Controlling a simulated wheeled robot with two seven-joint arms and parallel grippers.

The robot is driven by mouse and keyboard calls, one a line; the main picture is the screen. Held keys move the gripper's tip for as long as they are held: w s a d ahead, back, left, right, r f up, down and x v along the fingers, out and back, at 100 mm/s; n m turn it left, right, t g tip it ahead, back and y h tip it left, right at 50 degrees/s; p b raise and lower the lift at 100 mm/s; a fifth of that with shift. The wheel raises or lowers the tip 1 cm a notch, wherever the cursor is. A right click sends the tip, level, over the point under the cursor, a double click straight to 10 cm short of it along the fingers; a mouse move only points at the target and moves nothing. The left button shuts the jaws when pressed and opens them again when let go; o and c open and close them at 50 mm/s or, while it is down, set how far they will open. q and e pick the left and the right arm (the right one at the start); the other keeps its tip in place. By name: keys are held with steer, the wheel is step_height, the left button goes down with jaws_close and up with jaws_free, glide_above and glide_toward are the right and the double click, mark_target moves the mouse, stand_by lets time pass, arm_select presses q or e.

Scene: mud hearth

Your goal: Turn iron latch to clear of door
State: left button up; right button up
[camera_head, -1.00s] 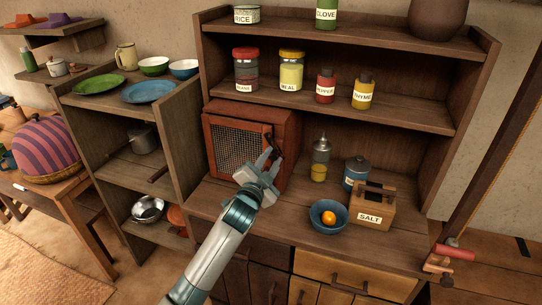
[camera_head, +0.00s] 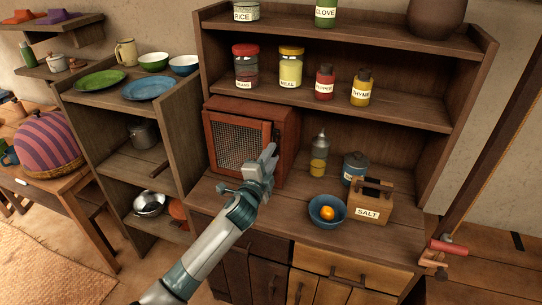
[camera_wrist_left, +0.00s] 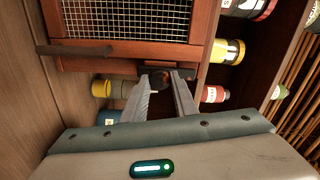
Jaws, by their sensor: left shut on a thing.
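The red wooden cabinet (camera_head: 236,108) with a mesh door (camera_head: 238,146) stands on the worktop, door shut. The dark iron latch (camera_head: 276,134) is at the door's right edge, largely hidden by my fingers. In the left wrist view the latch (camera_wrist_left: 168,74) shows as a dark piece between my fingertips. A dark bar handle (camera_wrist_left: 75,50) lies on the door frame beside it. My left gripper (camera_head: 270,152) is shut on the latch; its fingers also show in the left wrist view (camera_wrist_left: 165,84). The latch's exact angle is hard to tell. My right gripper is not in view.
An oil bottle (camera_head: 319,160), a blue canister (camera_head: 355,166), a salt box (camera_head: 370,206) and a blue bowl (camera_head: 327,218) with an orange item stand to the right. Jars (camera_head: 291,70) line the shelf above. Worktop in front of the cabinet is partly clear.

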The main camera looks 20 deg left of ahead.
arm_select(q)
steer(key=o, duration=1.1)
steer(key=shift+c, duration=0.2)
steer(key=shift+s, duration=0.1)
steer(key=s+b, duration=0.4)
steer(key=s, duration=1.3)
steer(key=shift+a+b, duration=0.25)
steer(key=shift+b, duration=0.05)
steer(key=shift+s+f, duration=0.1)
steer(key=shift+s, duration=0.05)
